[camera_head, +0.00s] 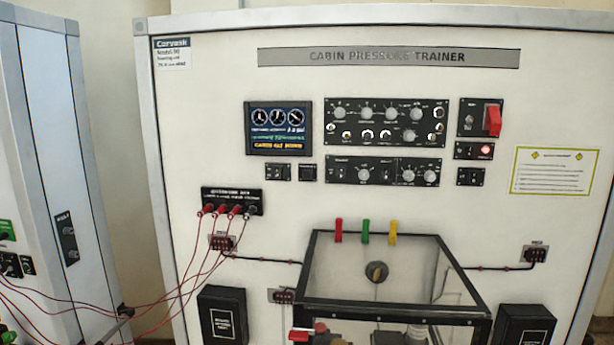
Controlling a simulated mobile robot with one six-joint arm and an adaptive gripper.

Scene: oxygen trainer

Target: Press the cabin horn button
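The white CABIN PRESSURE TRAINER panel (225,120) faces me in the head view. No label that I can read says cabin horn. Small black switch plates sit under the display, one on the left (278,172) and one on the right (307,172). On the right side, a black plate with a raised red cover (493,120) stands above a plate with a lit red lamp (486,150). Another small black switch plate (470,177) is below it. I cannot tell which of these is the horn button. My gripper is not in view.
A clear-walled box (330,270) with a dark frame juts out at bottom centre. Red leads (195,255) run from a black socket block (232,202) toward the lower left. Black boxes flank the clear box, left (222,315) and right (525,325). Another cabinet (50,150) stands left.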

